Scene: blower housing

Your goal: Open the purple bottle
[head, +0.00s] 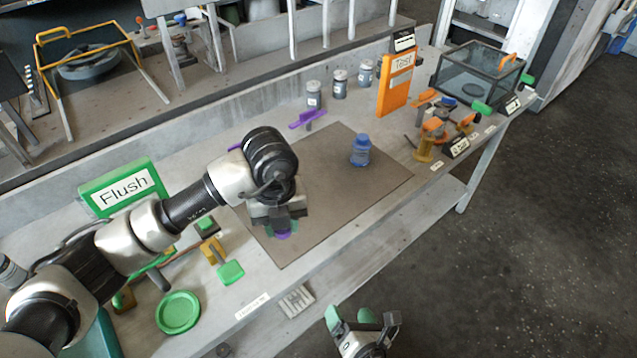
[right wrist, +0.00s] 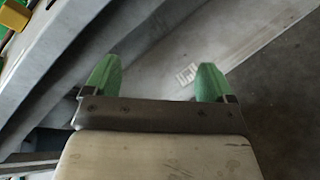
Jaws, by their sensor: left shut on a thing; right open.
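The purple bottle (head: 284,236) is mostly hidden under my left gripper (head: 282,228), at the left part of the dark mat; only a small purple patch shows. My left gripper points down and is shut on it; I cannot tell whether it grips cap or body. My right gripper (head: 363,316) is open and empty, low in front of the bench edge. Its green fingertips stand apart in the right wrist view (right wrist: 156,84). The purple bottle does not show in that view.
A blue bottle (head: 361,152) stands on the dark mat (head: 330,200). Behind are a purple-handled valve (head: 308,118) and small grey jars (head: 340,84). A green Flush sign (head: 112,170), green dish (head: 178,312) and orange Test sign (head: 396,85) flank the mat. The mat's middle is clear.

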